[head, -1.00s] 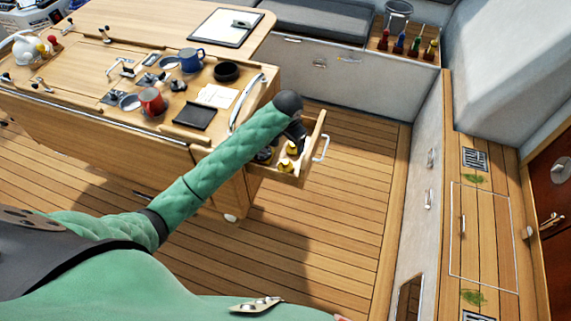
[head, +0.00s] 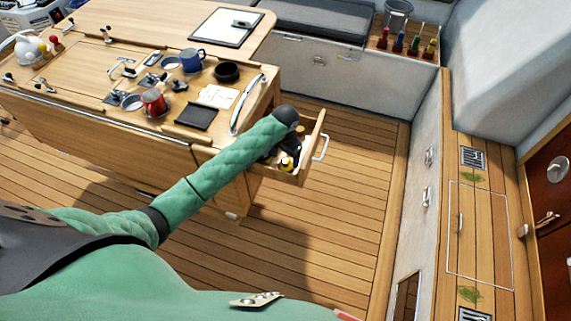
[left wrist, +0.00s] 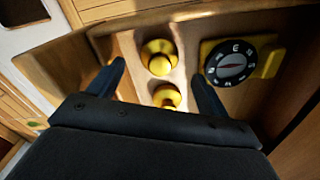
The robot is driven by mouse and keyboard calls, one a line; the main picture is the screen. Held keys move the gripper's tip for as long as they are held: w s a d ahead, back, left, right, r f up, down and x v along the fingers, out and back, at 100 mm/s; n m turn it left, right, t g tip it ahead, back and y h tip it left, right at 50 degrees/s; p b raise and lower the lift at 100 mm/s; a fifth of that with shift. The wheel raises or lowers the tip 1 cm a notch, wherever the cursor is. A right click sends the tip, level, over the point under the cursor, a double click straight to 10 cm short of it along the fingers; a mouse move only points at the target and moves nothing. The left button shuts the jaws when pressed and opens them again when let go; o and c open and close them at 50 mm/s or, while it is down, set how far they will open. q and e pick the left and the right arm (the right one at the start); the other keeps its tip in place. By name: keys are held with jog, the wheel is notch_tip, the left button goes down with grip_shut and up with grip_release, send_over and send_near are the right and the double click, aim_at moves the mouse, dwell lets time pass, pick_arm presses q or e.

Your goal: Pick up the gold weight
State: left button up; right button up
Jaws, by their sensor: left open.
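Two gold weights sit in the open drawer (head: 309,160) at the end of the wooden table. In the left wrist view, one gold weight (left wrist: 159,57) stands farther off and the other gold weight (left wrist: 167,96) is nearer, partly hidden by my gripper body. In the head view a gold weight (head: 286,164) shows just below my gripper. My left gripper (left wrist: 160,80) is open, reaching down into the drawer, with one finger on each side of the weights and nothing held. Its jaws are mostly hidden by the arm in the head view. My right gripper is not in view.
A yellow compass (left wrist: 240,60) lies in the drawer, right of the weights in the left wrist view. The drawer walls are close around the gripper. A red mug (head: 153,102) and a blue mug (head: 191,60) stand on the table. The floor to the right is clear.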

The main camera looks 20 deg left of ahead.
aim_at(285, 161)
pick_arm(q)
jog(key=shift+f+p, duration=0.3)
jog(key=shift+p, duration=0.1)
notch_tip(285, 161, down, 3)
jog(key=shift+r+p, duration=0.1)
jog(key=shift+p, duration=0.7)
jog(key=shift+f, duration=0.5)
jog(key=shift+r, duration=0.1)
jog(key=c, duration=1.3)
